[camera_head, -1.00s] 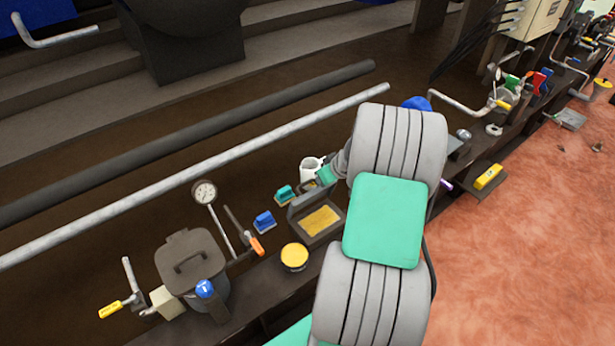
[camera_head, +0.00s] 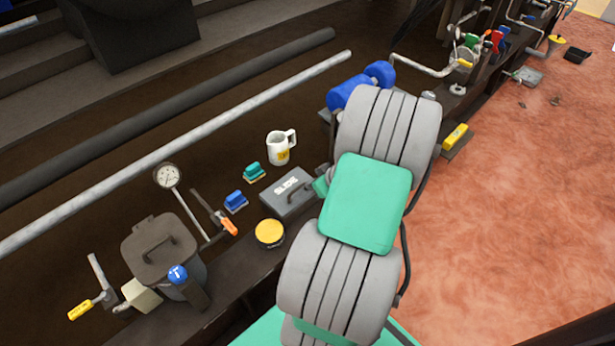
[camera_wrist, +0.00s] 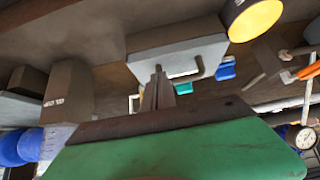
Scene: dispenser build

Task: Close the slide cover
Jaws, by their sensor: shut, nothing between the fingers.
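The slide cover (camera_head: 286,186) is a grey lid lettered "SLIDE" with a bent handle (camera_head: 298,191). It lies over its box, and no yellow interior shows in the head view. In the wrist view the grey cover (camera_wrist: 178,55) and its handle (camera_wrist: 198,72) are just past my fingertips. My gripper (camera_wrist: 159,72) is shut and empty, close to the cover beside the handle; I cannot tell whether it touches. In the head view my arm hides most of the gripper and the box's right side.
A round yellow-topped tin (camera_head: 270,233) stands in front of the box. Blue (camera_head: 235,202) and green (camera_head: 254,172) blocks and a white mug (camera_head: 281,147) are behind it. A gauge (camera_head: 167,177) and a lidded pot (camera_head: 162,252) stand to the left.

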